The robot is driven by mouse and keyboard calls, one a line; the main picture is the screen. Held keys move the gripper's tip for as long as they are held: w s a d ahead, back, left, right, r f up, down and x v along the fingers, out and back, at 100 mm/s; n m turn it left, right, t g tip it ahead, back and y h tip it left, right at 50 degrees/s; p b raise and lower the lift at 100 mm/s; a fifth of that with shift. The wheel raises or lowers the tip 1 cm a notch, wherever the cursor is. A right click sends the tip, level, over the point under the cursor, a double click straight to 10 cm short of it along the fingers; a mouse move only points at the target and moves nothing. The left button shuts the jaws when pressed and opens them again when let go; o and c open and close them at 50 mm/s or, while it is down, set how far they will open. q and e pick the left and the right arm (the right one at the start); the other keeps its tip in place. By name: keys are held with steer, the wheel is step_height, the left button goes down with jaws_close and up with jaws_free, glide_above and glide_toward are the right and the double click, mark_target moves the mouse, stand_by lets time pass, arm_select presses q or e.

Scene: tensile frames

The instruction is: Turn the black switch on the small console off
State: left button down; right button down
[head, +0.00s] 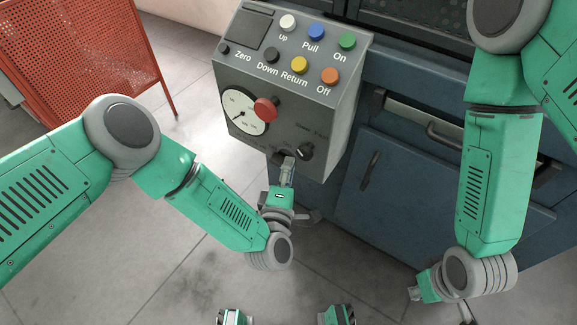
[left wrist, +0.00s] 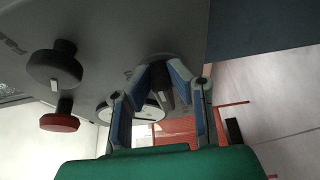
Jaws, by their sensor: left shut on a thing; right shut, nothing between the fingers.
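The small grey console (head: 340,105) stands in the middle of the head view. My left gripper (head: 286,163) is at its lower front face, below the gauge. In the left wrist view, its two fingers (left wrist: 165,88) are closed on the dark handle of the black switch (left wrist: 167,98), one finger on each side. The gripper largely hides this switch in the head view, so I cannot tell its setting. My right gripper (head: 415,293) is shut and empty, low at the right, away from the console.
A black knob (head: 306,152) sits right of the left gripper, and a red knob (head: 265,108) is above it beside the round gauge (head: 240,122). Several coloured buttons top the console. A blue cabinet (head: 390,190) is at the right, an orange perforated panel (head: 75,60) at the left.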

arm_select(q)
steer(key=shift+f, duration=0.2)
steer(key=c, duration=1.5)
jaws_free()
steer(key=shift+c, duration=0.2)
steer(key=v, duration=1.1)
steer(key=shift+s, duration=0.4)
steer(key=shift+a, duration=0.15)
